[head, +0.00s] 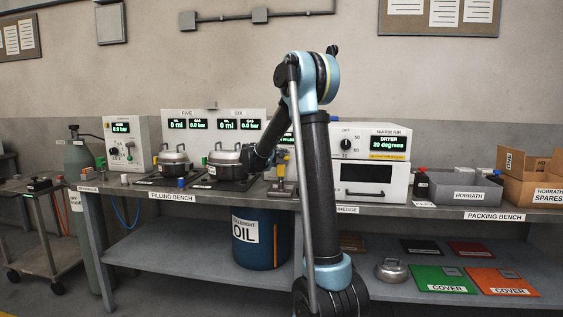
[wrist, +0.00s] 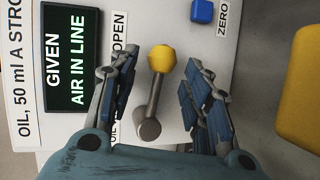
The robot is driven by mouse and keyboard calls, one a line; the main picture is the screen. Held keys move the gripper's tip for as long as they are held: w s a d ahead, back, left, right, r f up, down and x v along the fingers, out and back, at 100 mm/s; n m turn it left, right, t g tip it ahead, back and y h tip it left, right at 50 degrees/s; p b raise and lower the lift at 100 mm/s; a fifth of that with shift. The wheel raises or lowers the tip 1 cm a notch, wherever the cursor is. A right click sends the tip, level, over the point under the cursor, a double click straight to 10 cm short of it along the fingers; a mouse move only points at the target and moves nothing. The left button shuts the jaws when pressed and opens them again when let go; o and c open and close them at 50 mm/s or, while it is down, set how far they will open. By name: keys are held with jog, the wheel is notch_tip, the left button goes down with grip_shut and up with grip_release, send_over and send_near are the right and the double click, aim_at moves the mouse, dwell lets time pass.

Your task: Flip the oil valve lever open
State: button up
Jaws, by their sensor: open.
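The oil valve lever (wrist: 154,92) shows in the wrist view as a grey shaft with a yellow knob (wrist: 161,58) on a grey round pivot. It points up in the picture, tilted slightly right, on a pale panel (wrist: 178,22). An "OPEN" label, partly hidden by a finger, is left of it. My gripper (wrist: 166,66) is open, with one finger on each side of the lever. Gaps show on both sides, and I see no contact. In the head view my arm covers the lever and most of its panel.
The panel has a "GIVEN AIR IN LINE" screen (wrist: 67,60) and a blue button (wrist: 202,11) marked ZERO. A yellow part (wrist: 303,85) is at the right. In the head view, lidded pots (head: 173,162) stand on the filling bench (head: 120,187), with an oil drum (head: 268,250) below.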

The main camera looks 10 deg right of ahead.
grip_shut()
jog(key=shift+r+n+h, duration=0.3)
jog(key=shift+r+n, duration=0.1)
jog(key=shift+n, duration=0.2)
grip_release()
jog(key=shift+s+a, duration=0.1)
jog(key=v, duration=1.1)
jog(key=shift+s+a, duration=0.2)
jog(key=shift+s, duration=0.1)
jog(key=shift+d+f, duration=0.1)
